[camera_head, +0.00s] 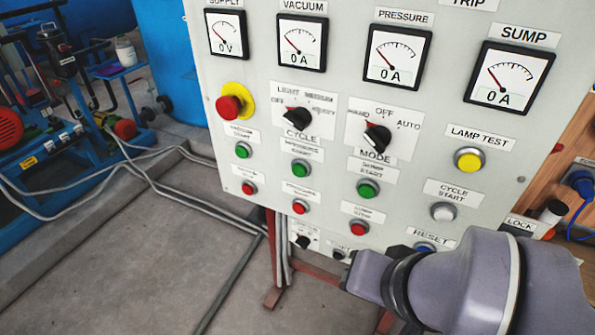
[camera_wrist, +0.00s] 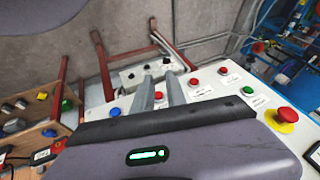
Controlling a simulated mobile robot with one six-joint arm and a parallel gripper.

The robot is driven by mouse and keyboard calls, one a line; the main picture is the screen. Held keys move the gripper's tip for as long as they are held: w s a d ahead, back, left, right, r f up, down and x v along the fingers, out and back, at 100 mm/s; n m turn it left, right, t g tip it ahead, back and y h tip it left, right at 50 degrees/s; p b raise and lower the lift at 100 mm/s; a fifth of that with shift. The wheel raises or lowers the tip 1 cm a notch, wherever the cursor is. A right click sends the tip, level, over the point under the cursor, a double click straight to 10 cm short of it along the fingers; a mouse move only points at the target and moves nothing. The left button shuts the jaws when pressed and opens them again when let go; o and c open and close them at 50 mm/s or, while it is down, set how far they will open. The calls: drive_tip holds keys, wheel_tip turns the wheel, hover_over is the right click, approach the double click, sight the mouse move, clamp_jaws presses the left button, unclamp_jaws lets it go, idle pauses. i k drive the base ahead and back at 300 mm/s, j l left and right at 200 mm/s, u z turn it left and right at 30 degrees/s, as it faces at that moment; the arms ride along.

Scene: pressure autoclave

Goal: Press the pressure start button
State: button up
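The pressure start button (camera_head: 301,168) is a green round button on the pale control panel (camera_head: 225,60), under a blurred label and left of the sump start button (camera_head: 368,188). The red pressure stop button (camera_head: 299,207) is below it. My gripper (camera_wrist: 160,80) shows two grey fingers standing apart with nothing held between them. A red button (camera_wrist: 158,96) shows between the fingers, on the panel behind. In the head view my wrist is low and right of the pressure start button, clear of it. The pressure start button appears hidden behind my gripper body in the wrist view.
Left of the green buttons is a red emergency stop (camera_head: 229,108) on a yellow ring. Selector knobs (camera_head: 377,138) stick out above. A yellow lamp test button (camera_head: 469,160) and white cycle start button (camera_head: 443,211) are to the right. Open floor (camera_head: 130,270) lies left.

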sight(299, 170)
drive_tip(key=k+j+u, duration=0.1)
drive_tip(key=u, duration=0.35)
drive_tip(key=k+j+u, duration=0.15)
drive_tip(key=u, duration=0.3)
drive_tip(key=j+u, duration=0.25)
drive_tip(key=u, duration=0.15)
drive_tip(key=k, duration=0.05)
